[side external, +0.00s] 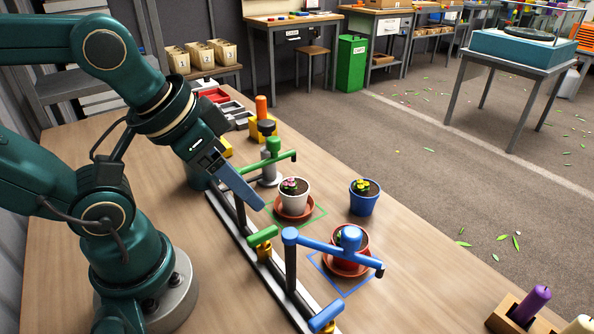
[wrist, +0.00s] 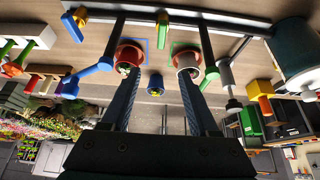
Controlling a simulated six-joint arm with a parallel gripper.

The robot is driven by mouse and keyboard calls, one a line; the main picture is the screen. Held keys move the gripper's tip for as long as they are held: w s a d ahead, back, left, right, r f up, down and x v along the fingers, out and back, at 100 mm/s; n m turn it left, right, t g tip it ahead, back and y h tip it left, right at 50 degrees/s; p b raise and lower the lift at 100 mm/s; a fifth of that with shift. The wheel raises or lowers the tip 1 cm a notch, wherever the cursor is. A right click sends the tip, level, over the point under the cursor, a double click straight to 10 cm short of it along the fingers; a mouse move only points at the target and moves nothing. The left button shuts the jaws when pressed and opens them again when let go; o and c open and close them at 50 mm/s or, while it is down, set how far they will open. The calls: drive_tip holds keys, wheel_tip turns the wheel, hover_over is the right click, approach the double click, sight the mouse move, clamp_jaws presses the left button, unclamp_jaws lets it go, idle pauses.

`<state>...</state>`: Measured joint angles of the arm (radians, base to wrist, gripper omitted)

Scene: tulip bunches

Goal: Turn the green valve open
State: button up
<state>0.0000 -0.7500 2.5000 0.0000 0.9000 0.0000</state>
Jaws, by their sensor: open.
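The green valve handle (side external: 262,236) is a short bar on a brass fitting on the metal rail (side external: 240,225). It lies crosswise to the rail. My gripper (side external: 260,205) points down toward it, with its tips a little above and apart from it in the side view. In the wrist view my gripper (wrist: 161,24) is open, its two fingers wide apart, and the green handle (wrist: 163,19) shows between them. A green spout (side external: 272,157) stands behind, over the white pot (side external: 294,198) with pink flowers on a saucer in a green outlined square. No water shows.
A blue spout (side external: 325,248) reaches over a red pot (side external: 350,262) in a blue outlined square, close to the right of my gripper. A blue valve handle (side external: 326,316) is nearer the front. A blue pot (side external: 364,203) stands further right. The table's right side is mostly clear.

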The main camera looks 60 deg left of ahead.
sight(262, 232)
drive_tip(key=o, duration=0.4)
drive_tip(key=w+f+m+g, duration=0.1)
drive_tip(key=m, duration=0.5)
drive_tip(key=f+m+g, duration=0.1)
drive_tip(key=m+g, duration=0.1)
drive_tip(key=m, duration=0.4)
drive_tip(key=w+f+m+g, duration=0.1)
drive_tip(key=m, duration=0.4)
drive_tip(key=shift+w+m+g, duration=0.3)
drive_tip(key=shift+m, duration=0.1)
drive_tip(key=shift+f+g, duration=0.5)
drive_tip(key=shift+f, duration=2.8)
drive_tip(key=shift+c, duration=0.2)
drive_tip(key=c, duration=1.3)
